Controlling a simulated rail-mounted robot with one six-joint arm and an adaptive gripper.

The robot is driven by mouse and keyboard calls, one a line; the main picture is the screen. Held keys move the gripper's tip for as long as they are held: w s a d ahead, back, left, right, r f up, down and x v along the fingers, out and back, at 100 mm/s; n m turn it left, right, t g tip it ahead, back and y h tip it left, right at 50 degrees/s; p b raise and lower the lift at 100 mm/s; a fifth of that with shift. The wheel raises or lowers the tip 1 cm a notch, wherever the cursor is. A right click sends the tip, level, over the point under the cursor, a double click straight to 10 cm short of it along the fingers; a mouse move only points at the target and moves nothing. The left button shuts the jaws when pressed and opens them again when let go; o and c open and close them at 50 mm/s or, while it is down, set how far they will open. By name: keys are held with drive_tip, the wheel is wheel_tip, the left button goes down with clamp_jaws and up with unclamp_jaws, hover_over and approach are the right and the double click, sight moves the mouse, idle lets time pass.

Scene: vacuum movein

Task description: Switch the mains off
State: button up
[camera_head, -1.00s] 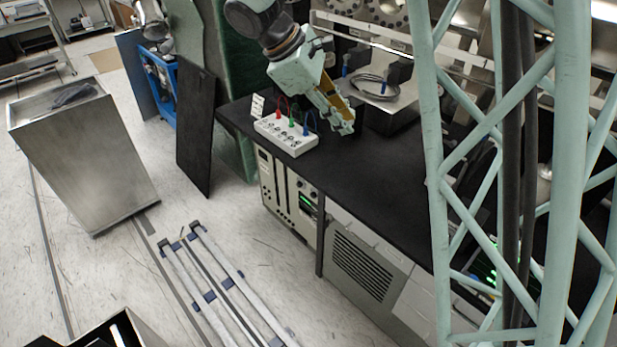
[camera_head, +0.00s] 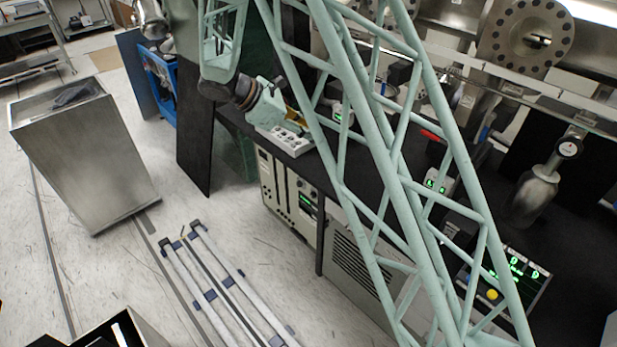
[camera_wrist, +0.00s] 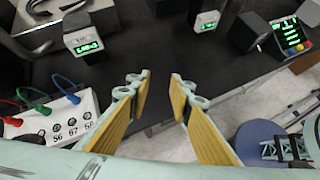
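My gripper (camera_wrist: 160,88) is open and empty in the wrist view, its two yellow-padded fingers apart above the black bench top. I cannot tell which part is the mains switch.
Small green-display gauges (camera_head: 343,114) stand on the bench, with another (camera_head: 438,181) farther right. A red handle (camera_head: 433,136) and a metal vessel (camera_head: 535,195) are near. Rack units (camera_head: 287,195) sit under the bench. A steel bin (camera_head: 85,155) and rails (camera_head: 228,290) occupy the floor.

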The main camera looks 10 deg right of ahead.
drive_tip(key=w+a+f+n+t+h, duration=0.1)
drive_tip(key=w+a+f+n, duration=0.2)
drive_tip(key=f, duration=0.7)
drive_tip(key=w+a+f+n+t+h+p, duration=0.1)
drive_tip(key=w+a+f+n+t, duration=0.1)
drive_tip(key=f, duration=0.8)
drive_tip(key=w+a+f+n+t+p, duration=0.1)
drive_tip(key=w+a+f+n, duration=0.3)
drive_tip(key=f, duration=0.6)
drive_tip(key=w+n+t, duration=0.1)
drive_tip(key=w+n, duration=0.1)
drive_tip(key=w, duration=0.1)
drive_tip(key=shift+w+a+f+h, duration=0.2)
drive_tip(key=shift+a+f+h, duration=0.1)
drive_tip(key=shift+f+h, duration=0.1)
drive_tip(key=shift+d, duration=0.15)
drive_tip(key=x, duration=1.3)
drive_tip(key=shift+w+d, duration=0.25)
drive_tip(key=shift+c, duration=0.9)
clamp_jaws()
